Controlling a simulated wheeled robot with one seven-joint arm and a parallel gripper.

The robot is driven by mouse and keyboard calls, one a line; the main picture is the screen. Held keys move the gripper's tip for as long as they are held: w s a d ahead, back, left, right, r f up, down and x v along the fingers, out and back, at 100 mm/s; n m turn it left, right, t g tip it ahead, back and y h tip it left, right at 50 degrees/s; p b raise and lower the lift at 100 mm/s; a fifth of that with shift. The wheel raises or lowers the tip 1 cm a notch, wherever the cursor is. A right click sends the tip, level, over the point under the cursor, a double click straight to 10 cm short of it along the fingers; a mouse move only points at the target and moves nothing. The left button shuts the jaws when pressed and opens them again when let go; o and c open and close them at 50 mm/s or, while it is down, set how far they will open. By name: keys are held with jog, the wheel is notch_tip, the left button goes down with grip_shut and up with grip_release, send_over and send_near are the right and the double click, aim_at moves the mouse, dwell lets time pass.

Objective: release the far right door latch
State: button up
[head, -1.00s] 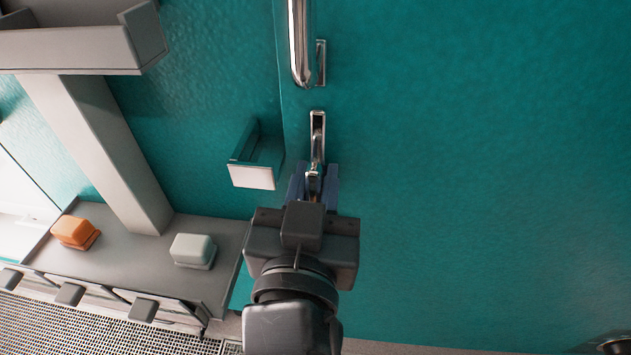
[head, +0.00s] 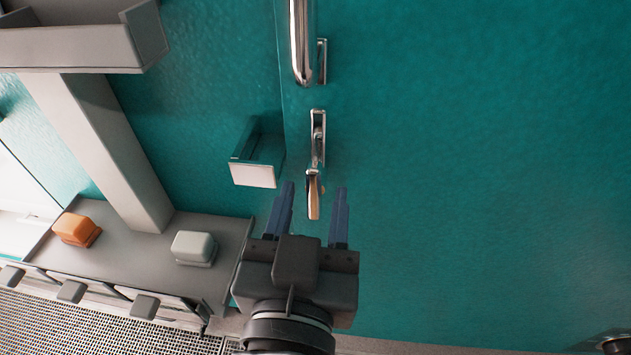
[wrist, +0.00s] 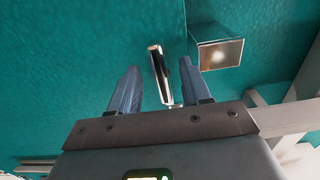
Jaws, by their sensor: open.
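The door latch (head: 317,140) is a slim chrome fitting on the teal door, just below the long chrome door handle (head: 299,45). Its lever (head: 313,195) hangs straight down and has a brownish sheen. My gripper (head: 314,189) is open and empty, with its blue fingers on either side of the lever's lower end in the picture. A clear gap shows on each side.
A small box-shaped bracket with a white face (head: 253,175) sticks out left of the latch. A grey shelf (head: 225,235) at lower left holds an orange block (head: 76,229) and a pale block (head: 193,247). The door to the right is clear.

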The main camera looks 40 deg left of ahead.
jog(key=shift+v, duration=2.15)
jog(key=s+d+f+m+h, duration=0.25)
jog(key=d+f, duration=0.45)
jog(key=d, duration=0.5)
jog(key=s+d+f+m+h, duration=0.1)
jog(key=s+d+f+h, duration=0.15)
jog(key=d+f, duration=0.65)
jog(key=s+d+r+m+h, duration=0.1)
jog(key=s+d+r+h, duration=0.1)
jog(key=s+d, duration=0.5)
jog(key=s+d+r+m+h, duration=0.25)
jog(key=s+d, duration=0.25)
jog(key=d, duration=0.3)
notch_tip(320, 180, up, 18)
jog(key=p, duration=1.7)
jog(key=shift+w+f+n+g+p, duration=0.2)
jog(key=shift+w+n+g+p, duration=0.1)
jog(key=shift+n, duration=0.1)
jog(key=shift+d, duration=0.1)
jog(key=shift+c, duration=0.4)
